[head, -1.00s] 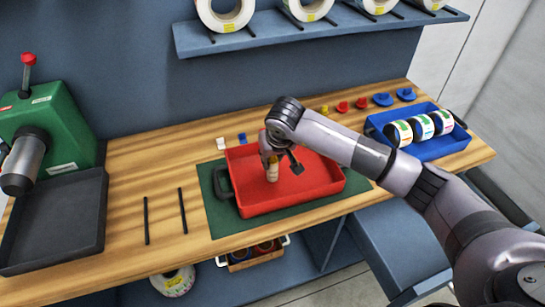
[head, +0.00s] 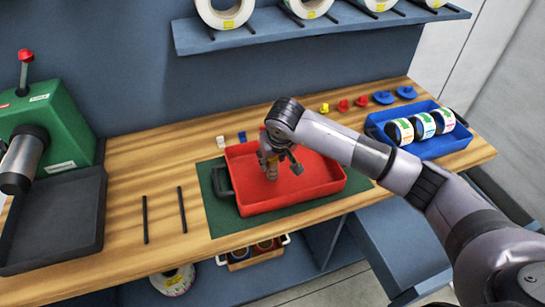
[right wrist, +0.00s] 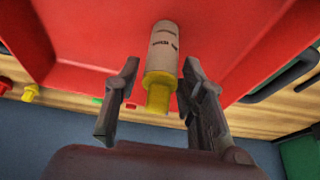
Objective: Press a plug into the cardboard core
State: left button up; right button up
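My right gripper (right wrist: 160,105) is open, one finger on each side of the plug. A gap shows at the left finger; the right finger is close to the core, and contact is unclear. In the head view my right gripper (head: 281,172) is low inside the tray and mostly hides the core. My left gripper is out of view.
Yellow, red and blue plugs (head: 384,97) line the table's back. A blue bin (head: 450,147) with label rolls stands right. A green press (head: 55,125) and a black tray (head: 55,225) stand left. Two black rods (head: 182,210) lie on clear wood.

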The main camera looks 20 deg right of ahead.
jog(key=shift+o, duration=1)
jog(key=shift+r, duration=0.1)
jog(key=shift+r, duration=0.1)
